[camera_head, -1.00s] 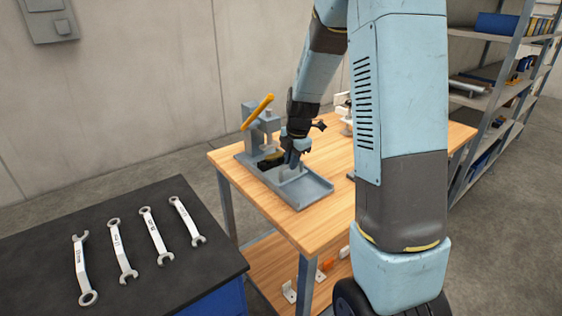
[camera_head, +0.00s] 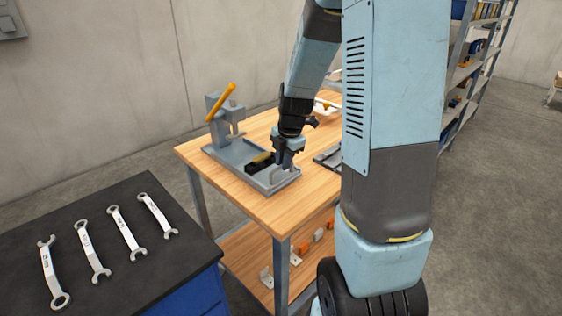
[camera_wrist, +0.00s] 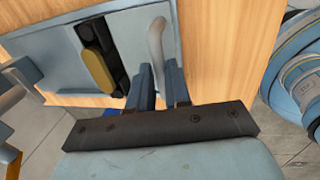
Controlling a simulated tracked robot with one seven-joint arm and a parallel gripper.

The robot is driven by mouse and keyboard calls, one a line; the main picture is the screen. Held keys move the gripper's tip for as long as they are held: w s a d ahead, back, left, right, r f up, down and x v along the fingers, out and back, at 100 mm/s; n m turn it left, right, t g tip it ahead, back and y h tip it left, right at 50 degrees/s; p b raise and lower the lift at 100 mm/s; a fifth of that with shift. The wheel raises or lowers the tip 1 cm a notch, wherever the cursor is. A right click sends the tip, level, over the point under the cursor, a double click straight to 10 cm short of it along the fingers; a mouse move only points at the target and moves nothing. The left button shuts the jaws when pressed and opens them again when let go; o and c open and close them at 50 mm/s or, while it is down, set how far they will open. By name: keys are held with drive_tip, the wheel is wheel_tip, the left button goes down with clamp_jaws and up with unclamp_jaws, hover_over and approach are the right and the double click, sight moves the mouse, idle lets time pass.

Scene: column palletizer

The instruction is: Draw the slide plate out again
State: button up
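The slide plate (camera_wrist: 128,32) is a flat grey plate in the press's tray, carrying a black holder (camera_head: 257,167) with a yellow piece (camera_wrist: 97,70) in it. The plate stands out from under the press (camera_head: 218,122), near the tray's front right end. Its curved grey handle (camera_wrist: 156,42) rises at the near side. My gripper (camera_head: 286,160) reaches down to this handle; in the wrist view its fingers (camera_wrist: 160,82) sit on both sides of it and appear closed on it. The lower handle is partly hidden by the fingers.
The press has a raised yellow lever (camera_head: 227,95) and stands on a wooden table (camera_head: 232,186). A dark flat item (camera_head: 329,157) lies right of the tray. Several wrenches (camera_head: 127,233) lie on a black-topped bench (camera_head: 185,262) at left. Shelving (camera_head: 468,75) stands at right.

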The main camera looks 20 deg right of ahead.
drive_tip(key=o, duration=0.4)
drive_tip(key=shift+r, duration=0.1)
drive_tip(key=s+r, duration=0.1)
drive_tip(key=r, duration=0.8)
drive_tip(key=s+d+r, duration=0.1)
drive_tip(key=r, duration=0.3)
drive_tip(key=shift+s+r, duration=0.15)
drive_tip(key=shift+s, duration=0.15)
drive_tip(key=s+a+r+m+t, duration=0.1)
drive_tip(key=s+a+r+m, duration=0.1)
drive_tip(key=s+m, duration=0.4)
drive_tip(key=s+a+r+m+t, duration=0.1)
drive_tip(key=s+a+r+m, duration=0.1)
drive_tip(key=s+m, duration=0.5)
drive_tip(key=s+a+r+m+t, duration=0.1)
drive_tip(key=s+a+r+m, duration=0.1)
drive_tip(key=s+r+m, duration=0.2)
drive_tip(key=shift+s+r+m+t+h, duration=0.2)
drive_tip(key=shift+s+m, duration=0.55)
drive_tip(key=shift+m, duration=0.65)
drive_tip(key=shift+s+r+m+t+h, duration=0.15)
drive_tip(key=shift+s+m, duration=0.55)
drive_tip(key=shift+m, duration=0.7)
